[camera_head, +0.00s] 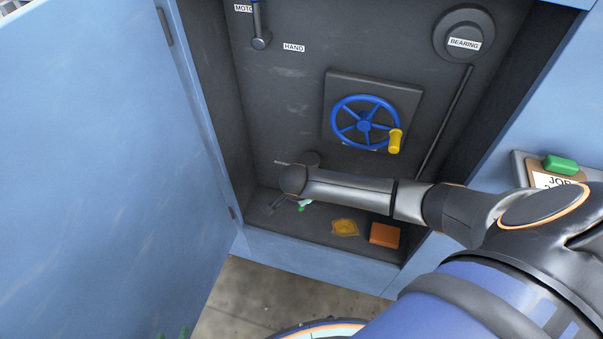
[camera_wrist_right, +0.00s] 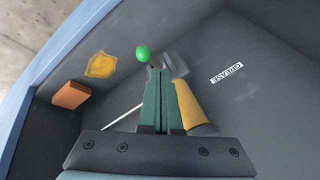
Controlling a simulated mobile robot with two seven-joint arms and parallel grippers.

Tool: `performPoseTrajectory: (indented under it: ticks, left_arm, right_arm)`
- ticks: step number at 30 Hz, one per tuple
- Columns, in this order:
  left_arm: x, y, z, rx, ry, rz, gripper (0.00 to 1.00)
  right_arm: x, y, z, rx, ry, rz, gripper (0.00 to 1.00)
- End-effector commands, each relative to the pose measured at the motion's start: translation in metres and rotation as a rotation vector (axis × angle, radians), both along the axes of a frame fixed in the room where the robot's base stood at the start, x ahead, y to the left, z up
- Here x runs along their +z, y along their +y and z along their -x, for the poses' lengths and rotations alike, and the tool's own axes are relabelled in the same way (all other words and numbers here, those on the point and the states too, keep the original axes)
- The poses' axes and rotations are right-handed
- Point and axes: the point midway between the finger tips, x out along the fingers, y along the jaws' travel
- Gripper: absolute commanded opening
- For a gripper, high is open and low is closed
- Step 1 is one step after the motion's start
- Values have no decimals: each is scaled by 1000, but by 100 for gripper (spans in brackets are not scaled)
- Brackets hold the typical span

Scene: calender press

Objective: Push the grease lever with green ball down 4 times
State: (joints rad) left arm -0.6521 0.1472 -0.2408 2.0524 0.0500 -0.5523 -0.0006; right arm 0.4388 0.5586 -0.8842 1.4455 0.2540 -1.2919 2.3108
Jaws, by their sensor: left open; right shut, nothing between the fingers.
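The green ball (camera_wrist_right: 143,53) of the grease lever shows just beyond the fingertips of my right gripper (camera_wrist_right: 158,68) in the right wrist view. The right gripper is shut with nothing between its green fingers, and its tips are close to the ball; I cannot tell whether they touch. The fingers hide most of the lever. In the head view my right forearm covers the grease corner, where only a small green spot shows.
A GREASE label (camera_wrist_right: 227,72) is on the cabinet wall. An orange block (camera_head: 384,235) and a yellow patch (camera_head: 345,228) are on the cabinet floor. A blue handwheel (camera_head: 366,121) is above my right forearm. The open blue door (camera_head: 95,150) fills the left side.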

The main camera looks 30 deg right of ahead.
Motion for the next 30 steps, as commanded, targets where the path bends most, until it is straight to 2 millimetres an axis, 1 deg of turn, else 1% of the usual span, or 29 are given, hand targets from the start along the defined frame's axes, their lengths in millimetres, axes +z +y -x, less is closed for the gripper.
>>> performPoseTrajectory:
  ticks: [8, 17, 30]
  left_arm:
    - [0, 0, 0, 0, 1, 0, 50]
    - [1, 0, 0, 0, 1, 0, 50]
    - [1, 0, 0, 0, 0, 0, 50]
  right_arm:
    - [0, 0, 0, 0, 0, 0, 0]
    - [-8, 2, 2, -1, 0, 0, 0]
    - [-9, 3, 2, 0, 0, 0, 0]
